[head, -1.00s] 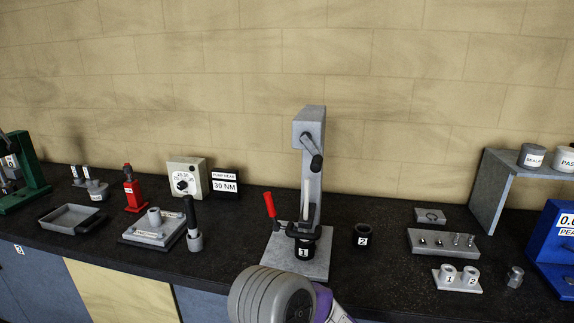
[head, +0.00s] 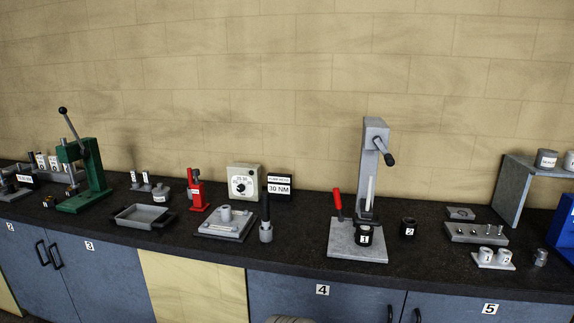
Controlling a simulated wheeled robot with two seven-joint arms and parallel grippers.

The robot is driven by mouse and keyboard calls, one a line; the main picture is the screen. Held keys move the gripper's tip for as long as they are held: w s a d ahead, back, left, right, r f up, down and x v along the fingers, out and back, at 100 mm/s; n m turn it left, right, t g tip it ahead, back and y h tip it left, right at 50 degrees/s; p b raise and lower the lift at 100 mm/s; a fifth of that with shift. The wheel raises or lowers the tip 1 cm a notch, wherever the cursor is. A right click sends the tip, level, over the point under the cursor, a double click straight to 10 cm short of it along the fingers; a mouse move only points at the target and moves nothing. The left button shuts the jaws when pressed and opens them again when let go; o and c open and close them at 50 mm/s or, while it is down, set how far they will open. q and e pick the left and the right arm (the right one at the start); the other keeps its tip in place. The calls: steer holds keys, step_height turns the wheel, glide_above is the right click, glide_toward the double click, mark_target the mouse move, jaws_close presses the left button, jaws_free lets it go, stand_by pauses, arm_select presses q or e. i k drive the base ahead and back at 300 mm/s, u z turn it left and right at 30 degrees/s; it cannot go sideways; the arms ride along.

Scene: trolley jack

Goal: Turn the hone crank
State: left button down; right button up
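The hone (head: 375,147) is a tall grey column on a flat grey base plate, right of the middle of the bench. Its crank, with a dark handle (head: 389,159), sticks out at the front right near the column's top, and the handle slants down to the right. A pale rod hangs below the head. A black cylinder labelled 1 (head: 364,234) stands on the base plate under the rod. A red-handled lever (head: 337,201) stands at the plate's left. Neither gripper is in view. Nothing touches the crank.
A black cylinder labelled 2 (head: 408,227) stands just right of the hone. Left are a grey fixture (head: 226,224), a dial box (head: 243,183), a red jack (head: 197,192), a tray (head: 142,215) and a green press (head: 90,175). A grey shelf (head: 512,190) stands right.

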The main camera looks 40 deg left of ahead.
mark_target(389, 159)
steer(key=z, duration=0.85)
steer(key=k, duration=0.15)
steer(key=u, duration=1.95)
steer(key=i, duration=0.75)
steer(key=z, duration=0.45)
